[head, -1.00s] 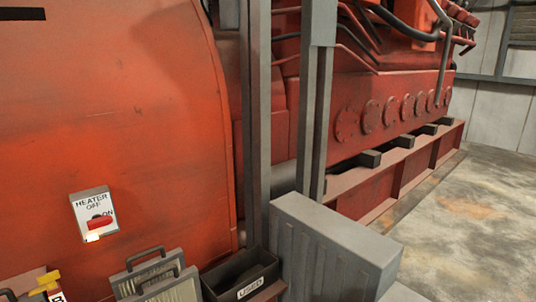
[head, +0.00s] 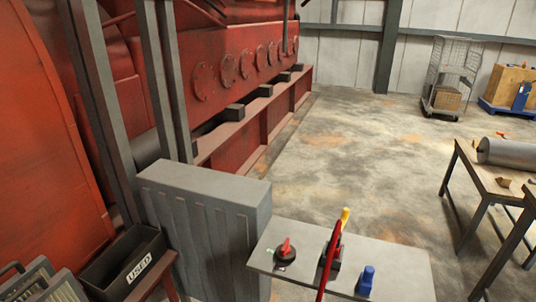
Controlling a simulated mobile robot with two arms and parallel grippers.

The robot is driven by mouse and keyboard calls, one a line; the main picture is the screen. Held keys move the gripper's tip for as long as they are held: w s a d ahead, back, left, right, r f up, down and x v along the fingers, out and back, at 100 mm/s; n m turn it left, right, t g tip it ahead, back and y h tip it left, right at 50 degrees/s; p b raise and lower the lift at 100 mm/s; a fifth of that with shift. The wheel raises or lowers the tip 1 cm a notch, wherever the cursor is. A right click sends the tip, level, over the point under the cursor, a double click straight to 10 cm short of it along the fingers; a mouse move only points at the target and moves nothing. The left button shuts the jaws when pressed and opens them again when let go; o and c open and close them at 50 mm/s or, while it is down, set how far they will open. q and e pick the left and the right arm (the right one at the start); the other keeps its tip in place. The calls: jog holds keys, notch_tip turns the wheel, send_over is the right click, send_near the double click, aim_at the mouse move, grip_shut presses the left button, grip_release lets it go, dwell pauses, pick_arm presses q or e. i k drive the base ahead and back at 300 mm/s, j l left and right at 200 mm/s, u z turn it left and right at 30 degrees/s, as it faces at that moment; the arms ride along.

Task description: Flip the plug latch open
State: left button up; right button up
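A grey panel (head: 340,262) stands at the lower middle of the head view. On it are a red knob on a dark round base (head: 286,250), a long red lever (head: 330,255) with a yellow-tipped handle (head: 344,218) beside it, and a small blue fitting (head: 366,280) at its front right. I cannot tell whether any of these is the plug latch. Neither of my grippers is in view.
A grey ribbed box (head: 205,225) stands left of the panel, with a dark bin marked USED (head: 125,268) beside it. The red engine (head: 225,75) runs along the left. A workbench (head: 490,175) is at right. The concrete floor between is open.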

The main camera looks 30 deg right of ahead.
aim_at(344, 217)
jog(key=z, duration=1.4)
